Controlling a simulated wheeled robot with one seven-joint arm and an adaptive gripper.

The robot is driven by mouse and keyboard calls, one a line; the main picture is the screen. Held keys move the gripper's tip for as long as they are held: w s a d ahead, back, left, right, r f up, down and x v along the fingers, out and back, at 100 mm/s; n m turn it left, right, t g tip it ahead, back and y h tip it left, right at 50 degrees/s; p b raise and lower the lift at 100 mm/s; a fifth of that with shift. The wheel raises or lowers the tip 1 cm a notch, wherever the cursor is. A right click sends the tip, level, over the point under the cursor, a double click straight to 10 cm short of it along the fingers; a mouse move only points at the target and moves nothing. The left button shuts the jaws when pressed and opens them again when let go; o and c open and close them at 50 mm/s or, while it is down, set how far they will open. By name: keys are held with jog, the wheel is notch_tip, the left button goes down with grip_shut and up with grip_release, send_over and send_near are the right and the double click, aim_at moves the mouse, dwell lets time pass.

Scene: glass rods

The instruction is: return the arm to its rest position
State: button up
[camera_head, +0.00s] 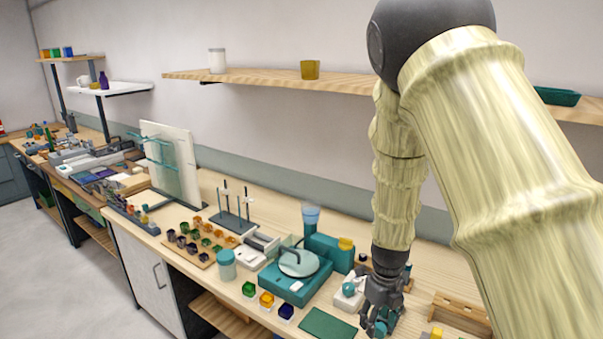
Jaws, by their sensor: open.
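My arm comes down from the upper right of the view, pale yellow with a dark grey elbow. My gripper (380,325) is at the lower end of the forearm, pointing down, low over the front of the bench (225,205). Its jaws are open. A teal piece shows at its fingertips; I cannot tell whether it touches them. A small white and teal item (348,294) is just left of the gripper. The glass rods cannot be made out clearly at this size.
A teal device with a round plate (298,263) stands left of my gripper, with a dark green mat (328,325) in front. A wooden rack (461,311) is to the right. A rod stand (233,222) is farther left. A wall shelf (270,81) runs behind my arm.

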jog(key=s+d+f+n+h, duration=0.1)
jog(key=s+d+f+n, duration=0.1)
jog(key=s+f+n, duration=0.6)
jog(key=s+d+f+n, duration=0.3)
jog(key=s+f+n, duration=0.3)
jog(key=s+f, duration=0.4)
jog(key=s+a+f+n+y, duration=0.1)
jog(key=s+f+n, duration=0.3)
jog(key=s+n, duration=0.55)
jog(key=s+a+f+n, duration=0.1)
jog(key=s+f+n, duration=0.5)
jog(key=s, duration=0.6)
notch_tip(320, 180, down, 8)
jog(key=b, duration=0.9)
jog(key=shift+w+n, duration=0.35)
jog(key=shift+n, duration=0.1)
